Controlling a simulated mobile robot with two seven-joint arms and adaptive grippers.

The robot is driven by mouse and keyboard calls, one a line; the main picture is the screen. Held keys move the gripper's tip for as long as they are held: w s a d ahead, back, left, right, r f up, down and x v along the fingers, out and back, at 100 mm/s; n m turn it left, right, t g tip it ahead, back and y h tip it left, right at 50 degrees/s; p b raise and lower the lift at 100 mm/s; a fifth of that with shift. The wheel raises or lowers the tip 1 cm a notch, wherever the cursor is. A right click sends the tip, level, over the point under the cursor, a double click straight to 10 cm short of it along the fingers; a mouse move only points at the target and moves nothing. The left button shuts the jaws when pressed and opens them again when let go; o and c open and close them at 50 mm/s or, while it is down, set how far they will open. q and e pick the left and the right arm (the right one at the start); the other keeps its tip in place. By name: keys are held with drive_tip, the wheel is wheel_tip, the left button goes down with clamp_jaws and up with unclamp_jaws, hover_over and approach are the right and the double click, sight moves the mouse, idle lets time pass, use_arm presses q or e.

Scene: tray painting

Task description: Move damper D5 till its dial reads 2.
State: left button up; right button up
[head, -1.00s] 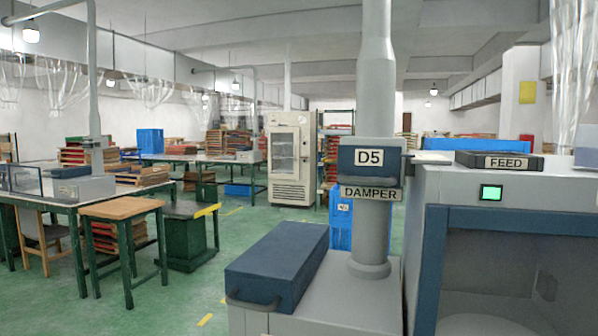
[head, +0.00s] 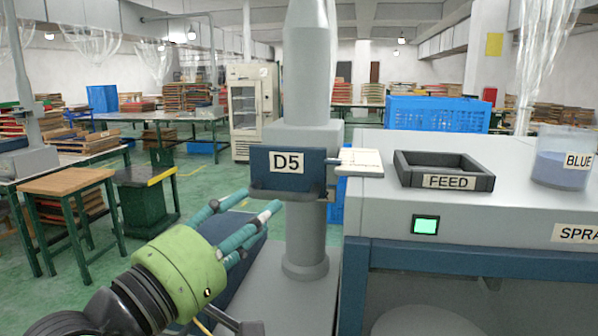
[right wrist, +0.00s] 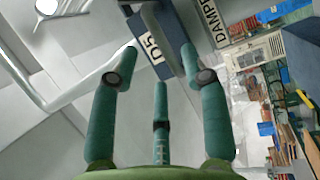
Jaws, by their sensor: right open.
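Damper D5 (head: 320,170) is a blue box with a white D5 label, mounted on a grey upright duct. A thin rod on its right side joins a cream plate (head: 360,162) with faint marks; I cannot read any number on it. My right gripper (head: 246,205), green with teal fingers, is open and empty, below and left of the blue box and apart from it. In the right wrist view, the open fingers (right wrist: 160,62) point toward the damper box (right wrist: 152,50), with its D5 label and the DAMPER label beyond the fingertips. My left gripper is not in view.
The grey machine (head: 440,225) stands right of the duct, with a green-lit screen (head: 425,225). On top are a dark FEED tray (head: 402,175) and a clear container of blue paint (head: 562,170). A wooden-topped stool (head: 66,181) stands left on green floor.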

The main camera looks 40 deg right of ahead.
sight(277, 196)
drive_tip(key=p+x, duration=0.2)
drive_tip(key=x, duration=0.4)
drive_tip(key=shift+d+r+p, duration=0.15)
drive_tip(key=shift+p, duration=0.2)
drive_tip(key=shift+c, duration=0.4)
